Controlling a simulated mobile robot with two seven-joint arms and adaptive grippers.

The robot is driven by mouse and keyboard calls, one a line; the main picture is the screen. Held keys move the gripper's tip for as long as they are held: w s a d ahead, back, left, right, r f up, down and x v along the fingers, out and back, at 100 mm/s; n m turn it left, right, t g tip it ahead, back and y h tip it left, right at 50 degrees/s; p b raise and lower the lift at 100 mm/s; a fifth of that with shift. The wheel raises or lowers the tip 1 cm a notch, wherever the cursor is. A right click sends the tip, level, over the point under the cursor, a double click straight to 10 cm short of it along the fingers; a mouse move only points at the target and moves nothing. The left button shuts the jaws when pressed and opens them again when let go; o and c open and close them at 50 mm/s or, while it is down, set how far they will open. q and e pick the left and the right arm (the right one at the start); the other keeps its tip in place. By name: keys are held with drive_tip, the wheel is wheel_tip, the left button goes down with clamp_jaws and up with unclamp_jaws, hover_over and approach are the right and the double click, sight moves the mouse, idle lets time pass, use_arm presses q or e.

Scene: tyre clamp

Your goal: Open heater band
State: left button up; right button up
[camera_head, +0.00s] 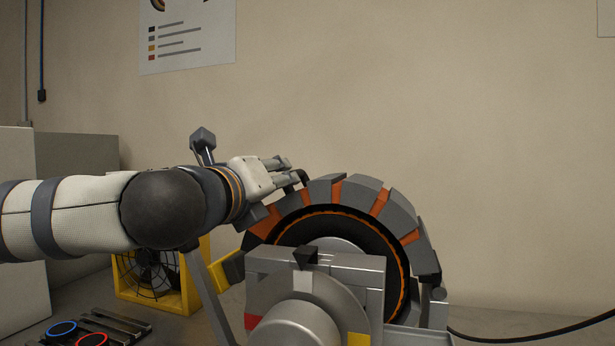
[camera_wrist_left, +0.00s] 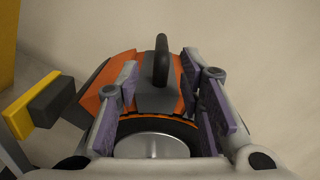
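The heater band (camera_head: 407,215) is a segmented grey and orange ring over the top of a dark round tyre (camera_head: 365,232). It also fills the middle of the left wrist view (camera_wrist_left: 122,72). A black loop handle (camera_wrist_left: 161,60) stands up from a grey segment of the band; its tip shows beside the fingers in the head view (camera_head: 303,177). My left gripper (camera_head: 288,168) is at the band's upper left. In the left wrist view its purple-padded fingers (camera_wrist_left: 160,88) are spread, with the handle between their lines and gaps on both sides. My right gripper is not in view.
A grey machine housing (camera_head: 265,278) stands in front of the tyre. A yellow block (camera_wrist_left: 44,99) on a dark arm sticks out left of the band. A yellow-framed fan (camera_head: 152,275) is lower left. The wall above the band is clear.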

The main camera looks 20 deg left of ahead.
use_arm(q)
drive_tip(key=w, duration=1)
drive_tip(key=shift+w+d+r+p, duration=0.15)
drive_tip(key=shift+w+d+p, duration=0.1)
drive_tip(key=shift+p, duration=0.15)
clamp_jaws()
